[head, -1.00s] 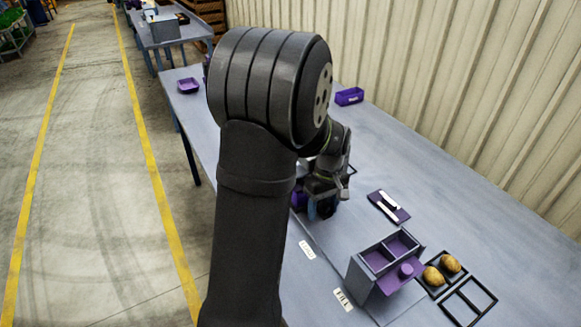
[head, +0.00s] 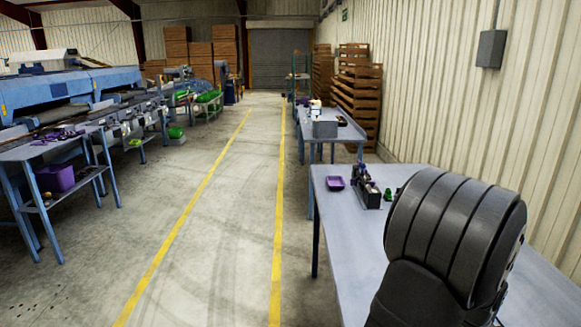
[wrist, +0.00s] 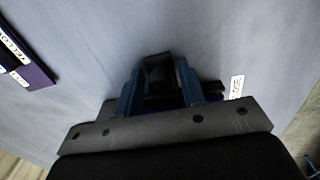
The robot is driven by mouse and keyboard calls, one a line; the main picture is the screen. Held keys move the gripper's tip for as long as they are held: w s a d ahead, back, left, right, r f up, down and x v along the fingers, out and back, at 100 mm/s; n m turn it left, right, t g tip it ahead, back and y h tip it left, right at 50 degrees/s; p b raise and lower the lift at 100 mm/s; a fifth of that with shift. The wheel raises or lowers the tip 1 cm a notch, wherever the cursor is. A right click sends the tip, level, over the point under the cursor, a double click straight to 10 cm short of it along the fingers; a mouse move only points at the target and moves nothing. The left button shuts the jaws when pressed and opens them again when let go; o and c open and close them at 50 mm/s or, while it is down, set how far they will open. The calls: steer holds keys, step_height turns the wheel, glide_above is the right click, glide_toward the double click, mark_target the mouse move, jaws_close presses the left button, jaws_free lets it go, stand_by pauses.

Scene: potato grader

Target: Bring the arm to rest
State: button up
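My gripper (wrist: 160,75) is in the wrist view, above a grey-blue table top (wrist: 75,60). Its two blue fingers stand either side of a dark shape. I cannot tell whether that shape is part of the gripper or a held thing. A little purple shows behind the right finger. In the head view a dark, rounded part of my arm fills the lower right, and my gripper is out of sight there.
A purple plate with white labels (wrist: 27,62) lies left of my gripper. A white label (wrist: 237,87) is to the right. In the head view, a purple tray (head: 335,183) and a small dark device (head: 368,190) stand on the table's far end. The aisle (head: 215,210) is clear.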

steer(key=shift+o, duration=1.2)
steer(key=r, duration=0.8)
steer(key=shift+w+d, duration=0.25)
steer(key=f, duration=0.5)
steer(key=s+f, duration=0.1)
steer(key=f, duration=0.1)
steer(key=shift+s+a+f, duration=0.1)
steer(key=shift+a+f, duration=0.05)
steer(key=shift+f, duration=0.25)
steer(key=shift+c, duration=1.2)
steer(key=s, duration=1.4)
steer(key=shift+a+f, duration=0.1)
steer(key=shift+f, duration=0.1)
